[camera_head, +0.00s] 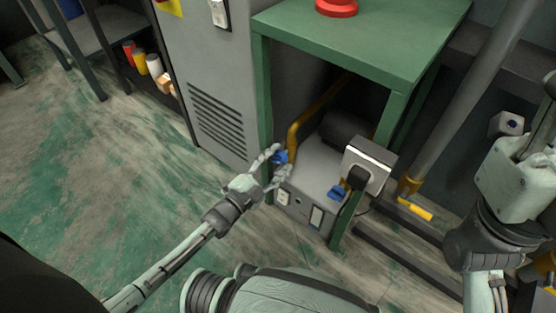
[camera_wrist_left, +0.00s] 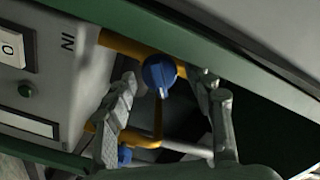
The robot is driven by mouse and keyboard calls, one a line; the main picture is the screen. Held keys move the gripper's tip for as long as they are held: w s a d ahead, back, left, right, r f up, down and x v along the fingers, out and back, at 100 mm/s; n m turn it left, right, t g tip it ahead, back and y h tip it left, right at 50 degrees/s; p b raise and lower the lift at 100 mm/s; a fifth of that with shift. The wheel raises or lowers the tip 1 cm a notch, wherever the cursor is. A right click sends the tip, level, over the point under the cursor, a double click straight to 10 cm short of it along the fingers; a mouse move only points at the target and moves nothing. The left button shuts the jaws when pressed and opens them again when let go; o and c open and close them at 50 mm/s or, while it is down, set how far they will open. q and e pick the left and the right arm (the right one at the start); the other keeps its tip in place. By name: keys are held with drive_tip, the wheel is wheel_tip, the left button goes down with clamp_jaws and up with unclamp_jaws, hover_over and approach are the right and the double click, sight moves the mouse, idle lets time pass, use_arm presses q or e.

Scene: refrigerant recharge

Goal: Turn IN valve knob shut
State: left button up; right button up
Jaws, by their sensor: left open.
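The IN valve knob (camera_wrist_left: 160,74) is blue and sits on a yellow pipe, near the letters IN on the grey machine panel. In the head view a blue knob (camera_head: 280,157) shows at the machine's left front corner, partly covered by my left gripper (camera_head: 277,162). My left gripper (camera_wrist_left: 168,88) is open, with one finger on each side of the IN knob in the wrist view. I cannot tell whether either finger touches it. A second blue knob (camera_head: 337,192) sits further right on the machine (camera_head: 314,172).
The machine stands under a green table (camera_head: 365,38), whose legs and top edge are close to my left gripper. A grey cabinet (camera_head: 215,110) stands to the left. A box with a black plug (camera_head: 367,165) is near the right table leg. The floor (camera_head: 90,190) at left is clear.

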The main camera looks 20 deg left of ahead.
use_arm(q)
drive_tip(key=v, duration=0.8)
